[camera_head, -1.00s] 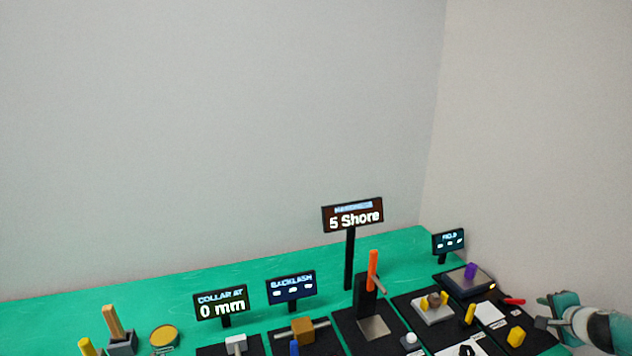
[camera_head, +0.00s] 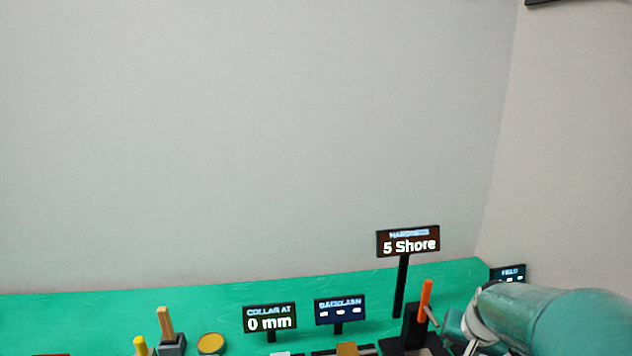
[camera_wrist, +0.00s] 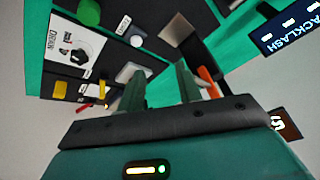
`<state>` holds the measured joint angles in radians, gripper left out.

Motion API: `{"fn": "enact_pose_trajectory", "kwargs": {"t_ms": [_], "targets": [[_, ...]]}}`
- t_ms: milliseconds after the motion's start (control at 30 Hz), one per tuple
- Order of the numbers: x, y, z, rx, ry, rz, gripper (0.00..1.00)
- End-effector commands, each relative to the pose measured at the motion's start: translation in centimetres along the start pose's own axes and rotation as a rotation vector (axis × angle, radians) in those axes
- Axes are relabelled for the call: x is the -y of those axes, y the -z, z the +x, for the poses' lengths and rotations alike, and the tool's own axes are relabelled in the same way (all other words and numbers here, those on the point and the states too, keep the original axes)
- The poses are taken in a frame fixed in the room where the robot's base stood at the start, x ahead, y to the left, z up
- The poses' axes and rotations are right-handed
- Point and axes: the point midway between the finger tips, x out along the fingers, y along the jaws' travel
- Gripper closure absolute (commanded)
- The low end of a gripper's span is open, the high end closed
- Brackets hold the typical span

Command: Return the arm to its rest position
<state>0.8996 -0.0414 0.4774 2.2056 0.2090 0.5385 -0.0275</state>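My arm (camera_head: 550,318), teal and pale, fills the lower right of the head view, above the right end of the bench. Its end lies low beside the orange-topped hardness stand (camera_head: 426,296), and the fingers are not clear there. In the wrist view my gripper (camera_wrist: 160,85) shows two fingers standing apart with nothing seen between them. It points down over the bench's dark mats and is clear of the objects.
The green bench (camera_head: 60,315) carries display signs, including one reading 5 Shore (camera_head: 408,242) on a tall post and one reading 0 mm (camera_head: 269,318). A wooden peg (camera_head: 166,322) and a yellow disc (camera_head: 211,343) stand at left. The wall behind is bare.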

Motion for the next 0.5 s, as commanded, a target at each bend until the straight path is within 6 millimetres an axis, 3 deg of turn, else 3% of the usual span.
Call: {"fn": "enact_pose_trajectory", "kwargs": {"t_ms": [33,200,500], "targets": [[1.5,-1.0,-1.4,-0.002,-0.007,-0.051,0.65],[4.7,-4.6,-5.6,-0.004,-0.024,-0.188,0.65],[7.8,-11.7,-12.7,-0.025,0.015,-0.387,0.65]]}}
